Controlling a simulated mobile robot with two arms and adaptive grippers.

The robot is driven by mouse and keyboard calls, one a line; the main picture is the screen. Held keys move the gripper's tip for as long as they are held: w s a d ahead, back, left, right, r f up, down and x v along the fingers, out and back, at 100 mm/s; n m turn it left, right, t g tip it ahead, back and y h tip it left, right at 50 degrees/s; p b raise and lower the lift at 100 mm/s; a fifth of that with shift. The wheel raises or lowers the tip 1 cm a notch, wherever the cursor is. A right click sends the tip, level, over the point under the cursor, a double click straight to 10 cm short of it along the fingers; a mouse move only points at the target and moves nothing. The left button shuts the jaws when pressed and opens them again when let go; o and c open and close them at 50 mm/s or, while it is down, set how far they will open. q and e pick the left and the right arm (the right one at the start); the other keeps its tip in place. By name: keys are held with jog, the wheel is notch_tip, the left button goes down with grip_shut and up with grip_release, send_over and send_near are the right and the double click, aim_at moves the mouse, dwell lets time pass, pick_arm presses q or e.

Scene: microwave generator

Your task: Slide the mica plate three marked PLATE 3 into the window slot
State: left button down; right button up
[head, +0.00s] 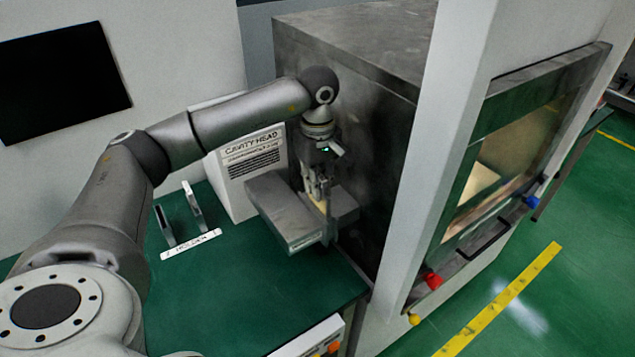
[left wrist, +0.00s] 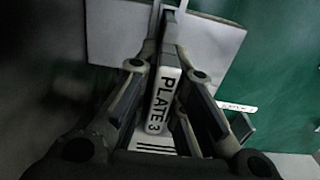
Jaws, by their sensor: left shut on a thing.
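My left gripper (head: 318,188) points down over the grey block (head: 285,216) in front of the sign marked CAVITY HEAD. It is shut on the mica plate marked PLATE 3 (left wrist: 163,98), whose label faces up between the fingers in the left wrist view. In the head view a thin beige strip of the plate (head: 322,206) shows below the fingers. The plate stands on edge at the gap in the grey block, which I take for the window slot. The slot's inside is hidden, so I cannot tell how deep the plate sits. My right gripper is not in view.
A small rack with upright dividers (head: 193,203) and a white label strip (head: 191,244) stand left on the green bench (head: 225,310). The dark metal cabinet (head: 355,125) is close to the right of my gripper. The bench front is mostly clear.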

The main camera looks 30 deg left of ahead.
pick_arm(q)
jog(key=shift+f+b, duration=1.25)
jog(key=shift+f, duration=0.4)
jog(key=c, duration=1.5)
grip_release()
jog(key=shift+o, duration=0.2)
jog(key=shift+r, duration=0.1)
notch_tip(320, 180, up, 12)
jog(key=shift+f, duration=0.1)
